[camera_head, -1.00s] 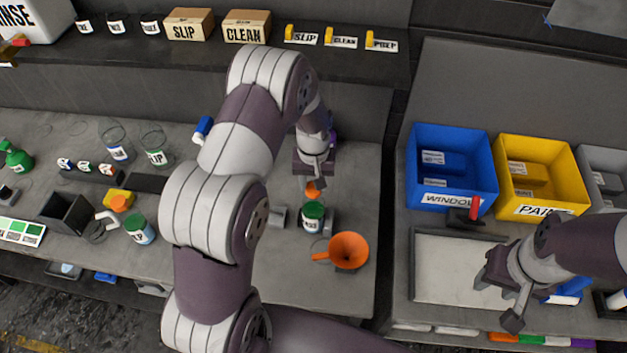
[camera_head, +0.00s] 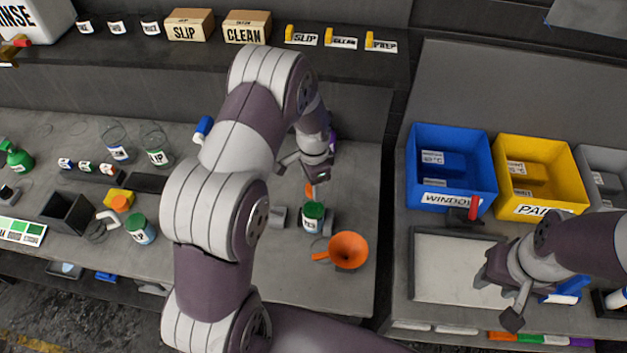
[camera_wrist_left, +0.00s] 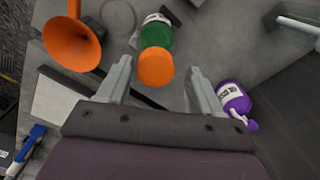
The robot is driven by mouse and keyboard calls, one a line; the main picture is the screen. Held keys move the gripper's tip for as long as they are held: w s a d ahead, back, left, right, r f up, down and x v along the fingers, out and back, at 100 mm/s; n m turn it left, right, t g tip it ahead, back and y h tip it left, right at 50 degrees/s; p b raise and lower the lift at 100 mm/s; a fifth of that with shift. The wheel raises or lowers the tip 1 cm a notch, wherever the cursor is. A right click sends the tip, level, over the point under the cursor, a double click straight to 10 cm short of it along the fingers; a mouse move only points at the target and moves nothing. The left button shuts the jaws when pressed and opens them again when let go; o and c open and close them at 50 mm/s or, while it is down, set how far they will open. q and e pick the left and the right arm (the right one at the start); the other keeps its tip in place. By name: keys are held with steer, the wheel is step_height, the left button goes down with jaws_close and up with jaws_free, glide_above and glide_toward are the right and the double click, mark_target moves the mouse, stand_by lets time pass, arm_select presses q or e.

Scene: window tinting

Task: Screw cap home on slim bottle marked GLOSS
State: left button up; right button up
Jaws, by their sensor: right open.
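A small bottle with a green top (camera_head: 313,211) stands on the middle bench. Its label is too small to read, so I cannot confirm GLOSS. The green top also shows in the left wrist view (camera_wrist_left: 157,38). A small orange piece (camera_head: 309,189) shows just behind it; in the left wrist view this orange cap-like piece (camera_wrist_left: 155,67) lies between my open fingertips, overlapping the green top. I cannot tell whether they touch. My left gripper (camera_head: 303,178) is open above and behind the bottle. My right gripper (camera_head: 500,297) is open and empty over the right-hand tray.
An orange funnel (camera_head: 348,250) stands just right of the bottle. A blue bin (camera_head: 451,167) and a yellow bin (camera_head: 541,177) stand behind the pale tray (camera_head: 450,275). Another green-topped jar (camera_head: 140,228) stands at left.

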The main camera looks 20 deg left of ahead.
arm_select(q)
steer(key=n, duration=1.3)
steer(key=shift+n, duration=0.4)
steer(key=c, duration=1.1)
steer(key=m, duration=0.4)
steer(key=o, duration=0.7)
steer(key=m, duration=0.2)
steer(key=shift+d+m, duration=0.1)
steer(key=shift+m, duration=0.2)
steer(key=o, duration=0.5)
